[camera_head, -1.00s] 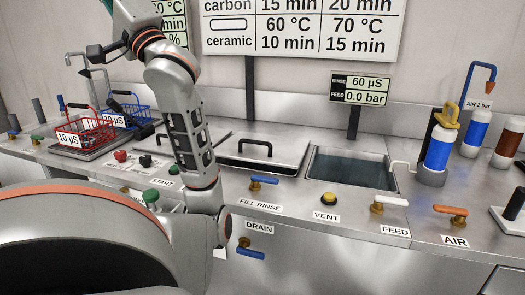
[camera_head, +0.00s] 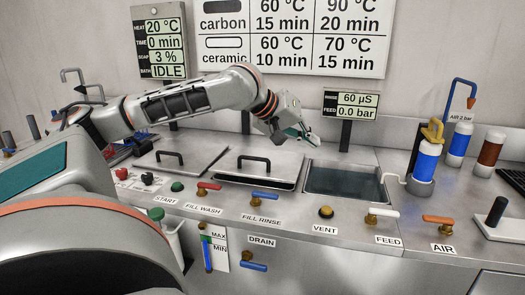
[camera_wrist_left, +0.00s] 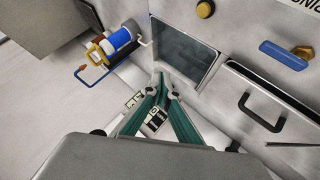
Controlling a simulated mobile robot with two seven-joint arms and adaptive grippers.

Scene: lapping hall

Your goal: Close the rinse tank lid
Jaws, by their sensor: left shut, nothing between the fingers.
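The rinse tank (camera_head: 345,182) is open, with dark water showing; the wrist view also shows this opening (camera_wrist_left: 183,55). A flat metal lid (camera_head: 228,166) with a black bar handle (camera_head: 254,160) lies just left of the opening and does not cover it. In the wrist view the lid (camera_wrist_left: 240,82) and its handle (camera_wrist_left: 262,113) are at the right. My left gripper (camera_head: 314,139) is above the back edge of the opening, right of the handle and apart from it. Its green fingers (camera_wrist_left: 165,84) meet at the tips, empty. My right gripper is out of view.
A second handled lid (camera_head: 168,161) lies further left. Blue fill rinse (camera_head: 265,196), yellow vent (camera_head: 325,211) and white feed (camera_head: 384,212) controls line the front edge. A bottle (camera_head: 428,160) stands right of the opening. A display (camera_head: 350,105) stands behind it.

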